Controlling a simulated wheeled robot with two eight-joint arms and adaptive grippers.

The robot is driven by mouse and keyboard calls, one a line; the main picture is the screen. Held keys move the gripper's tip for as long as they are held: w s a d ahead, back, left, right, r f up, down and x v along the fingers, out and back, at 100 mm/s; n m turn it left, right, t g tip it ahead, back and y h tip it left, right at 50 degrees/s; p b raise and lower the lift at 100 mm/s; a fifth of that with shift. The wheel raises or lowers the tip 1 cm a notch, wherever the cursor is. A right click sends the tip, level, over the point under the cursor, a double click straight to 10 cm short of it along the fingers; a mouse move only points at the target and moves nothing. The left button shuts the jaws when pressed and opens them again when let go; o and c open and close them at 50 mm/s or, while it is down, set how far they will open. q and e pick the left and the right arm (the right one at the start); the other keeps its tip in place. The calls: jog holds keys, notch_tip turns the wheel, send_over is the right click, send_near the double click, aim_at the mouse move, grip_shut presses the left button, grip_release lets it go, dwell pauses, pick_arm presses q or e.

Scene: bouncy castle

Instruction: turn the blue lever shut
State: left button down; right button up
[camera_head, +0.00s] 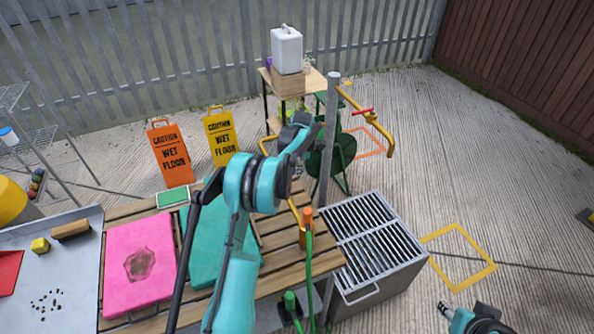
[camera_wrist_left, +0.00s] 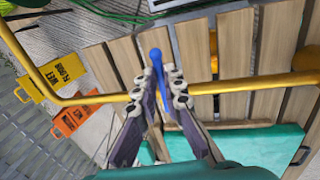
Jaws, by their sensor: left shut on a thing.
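The blue lever (camera_wrist_left: 157,60) shows in the left wrist view between the fingers of my left gripper (camera_wrist_left: 166,82). The fingers are shut on it, and its rounded tip stands out past them. It lies close to a yellow pipe (camera_wrist_left: 110,97), which passes behind the fingers. How the lever joins the pipe is hidden. In the head view my left gripper (camera_head: 303,122) is beside the grey post, and its wrist hides the lever. My right gripper (camera_head: 446,309) is at the lower right, away from the pipes; its jaw opening is unclear.
A grey post (camera_head: 329,135) stands beside the slatted wooden table (camera_head: 275,235). A red handle (camera_head: 362,112) is on yellow piping (camera_head: 378,133) to the right. A green hose (camera_head: 309,270) hangs at the table edge. A grated metal box (camera_head: 385,278) stands to the right.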

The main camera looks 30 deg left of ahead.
pick_arm(q)
jog(key=shift+w+a+n, duration=0.1)
jog(key=shift+n, duration=0.3)
jog(key=c, duration=1.6)
grip_release()
notch_tip(320, 180, up, 12)
jog(key=s+d, duration=0.1)
jog(key=shift+s+d, duration=0.25)
jog(key=shift+d, duration=0.15)
jog(key=shift+f, duration=0.15)
